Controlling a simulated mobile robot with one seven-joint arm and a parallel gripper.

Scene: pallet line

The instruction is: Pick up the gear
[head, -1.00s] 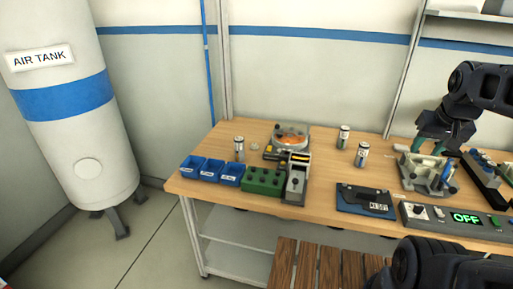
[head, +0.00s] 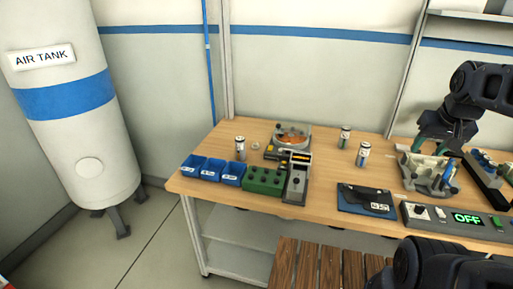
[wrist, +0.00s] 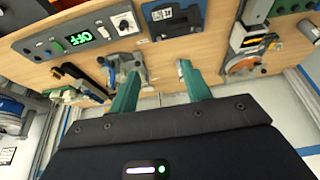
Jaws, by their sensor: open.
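My gripper (head: 433,143) hangs open and empty above the right part of the workbench, just above a pale grey fixture (head: 421,172). Its two green fingers stand apart in the wrist view (wrist: 158,90), with nothing between them. I cannot pick out the gear with certainty. A small pale round piece (head: 255,147) lies beside the left can, too small to identify. A round tray with orange contents (head: 308,128) sits at the back of the bench. It also shows at the right in the wrist view (wrist: 243,68).
Blue bins (head: 211,167), a green block (head: 265,181) and a grey device (head: 297,190) line the left front. Cans (head: 363,152) stand mid-bench. A dark blue case (head: 365,208) and a control panel reading OFF (head: 433,214) lie in front. Bare wood (head: 325,170) shows mid-bench.

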